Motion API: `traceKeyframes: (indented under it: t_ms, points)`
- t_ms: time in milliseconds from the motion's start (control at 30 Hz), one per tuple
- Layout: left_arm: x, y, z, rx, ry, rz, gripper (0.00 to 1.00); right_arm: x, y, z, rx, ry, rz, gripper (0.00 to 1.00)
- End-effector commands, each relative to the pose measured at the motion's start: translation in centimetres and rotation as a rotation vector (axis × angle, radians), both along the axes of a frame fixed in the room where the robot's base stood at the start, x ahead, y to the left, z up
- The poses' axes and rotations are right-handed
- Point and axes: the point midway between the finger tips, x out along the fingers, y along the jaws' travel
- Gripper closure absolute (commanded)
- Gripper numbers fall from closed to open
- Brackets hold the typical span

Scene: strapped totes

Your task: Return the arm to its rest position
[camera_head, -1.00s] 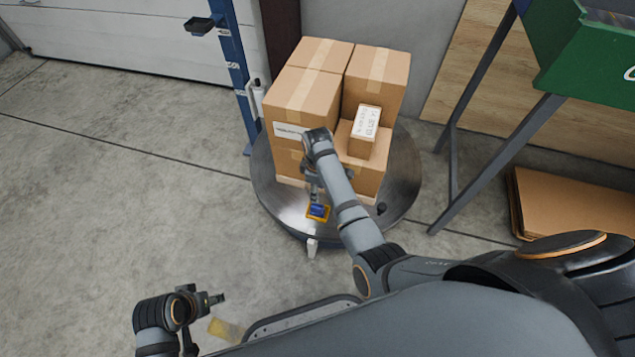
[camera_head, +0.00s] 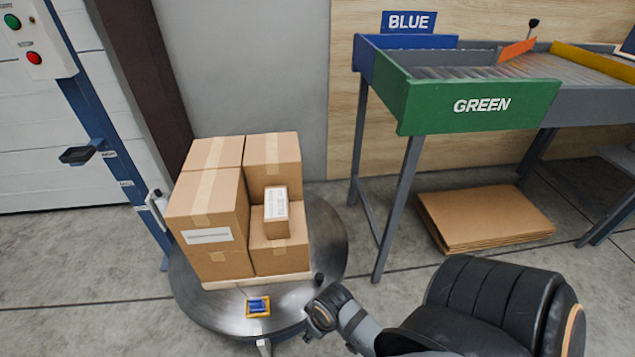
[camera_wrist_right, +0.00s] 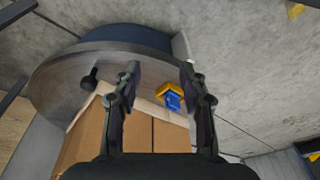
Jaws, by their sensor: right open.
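My right arm (camera_head: 340,318) shows at the bottom of the head view, in front of the round metal turntable (camera_head: 215,305); its fingers are not clear there. In the right wrist view my right gripper (camera_wrist_right: 160,75) is open, with nothing between its two fingers. Below it are the cardboard boxes (camera_wrist_right: 90,138) and the turntable's edge (camera_wrist_right: 55,85). A small blue and yellow item (camera_head: 258,306) lies on the turntable in front of the boxes; it also shows in the right wrist view (camera_wrist_right: 172,98), apart from the fingers. My left gripper is not in view.
Stacked cardboard boxes (camera_head: 208,200) stand on the turntable, with a small labelled box (camera_head: 276,212) on them. A blue post (camera_head: 100,150) stands at left. A conveyor with a green panel (camera_head: 480,107) stands at right, above flat cardboard (camera_head: 480,218).

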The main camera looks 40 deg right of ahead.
Motion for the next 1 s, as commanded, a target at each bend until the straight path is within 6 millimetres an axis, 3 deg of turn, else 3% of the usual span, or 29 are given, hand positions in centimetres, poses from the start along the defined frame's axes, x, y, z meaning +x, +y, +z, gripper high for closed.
traceKeyframes:
  t_ms: [100, 733, 867, 1000]
  points:
    - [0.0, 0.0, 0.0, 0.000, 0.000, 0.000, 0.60, -1.2, 0.1, 0.8, 0.019, -0.011, -0.043, 0.58]
    - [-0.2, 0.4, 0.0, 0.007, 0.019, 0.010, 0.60, -1.2, -0.3, 0.8, 0.011, 0.002, -0.055, 0.58]
    - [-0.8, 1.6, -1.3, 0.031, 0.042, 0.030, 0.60, -1.8, -1.6, -0.4, -0.014, 0.026, -0.075, 0.58]
    - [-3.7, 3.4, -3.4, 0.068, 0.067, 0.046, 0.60, -4.8, -3.4, -2.5, -0.051, 0.052, -0.091, 0.58]
